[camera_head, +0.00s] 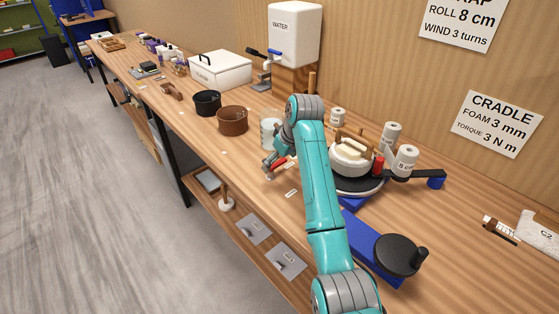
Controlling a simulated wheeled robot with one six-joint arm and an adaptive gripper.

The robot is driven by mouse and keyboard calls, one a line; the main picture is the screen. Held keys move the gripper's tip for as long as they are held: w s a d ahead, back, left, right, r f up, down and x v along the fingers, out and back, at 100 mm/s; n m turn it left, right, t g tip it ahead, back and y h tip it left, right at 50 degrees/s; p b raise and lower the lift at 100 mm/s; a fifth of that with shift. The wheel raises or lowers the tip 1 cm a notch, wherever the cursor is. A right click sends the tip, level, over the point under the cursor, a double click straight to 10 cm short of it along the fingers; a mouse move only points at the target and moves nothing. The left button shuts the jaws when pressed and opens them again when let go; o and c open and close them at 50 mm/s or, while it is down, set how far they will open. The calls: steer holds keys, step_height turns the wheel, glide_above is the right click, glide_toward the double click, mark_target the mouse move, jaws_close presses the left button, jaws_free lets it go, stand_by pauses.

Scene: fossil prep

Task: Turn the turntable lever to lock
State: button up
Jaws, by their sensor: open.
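The turntable (372,186) is a low dark disc with a pale rim on the bench, right of my arm, and carries a white rounded block with a wooden handle. A red bar (279,163) shows left of my arm beside my gripper; it may be the turntable lever, but its inner end is hidden behind the arm. My gripper (269,170) is open, low over the bench near the front edge, close to the red bar. I cannot tell whether they touch. Small white labels (291,193) lie near it, too small to read.
A glass jar (268,131), brown pot (232,120) and black pot (207,103) stand behind my gripper. White rolls (405,160) and a black arm with a blue end (436,182) are right of the turntable. A black crank wheel (397,255) on a blue base is at front.

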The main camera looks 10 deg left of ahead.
steer(key=c, duration=1.1)
steer(key=shift+c, duration=0.2)
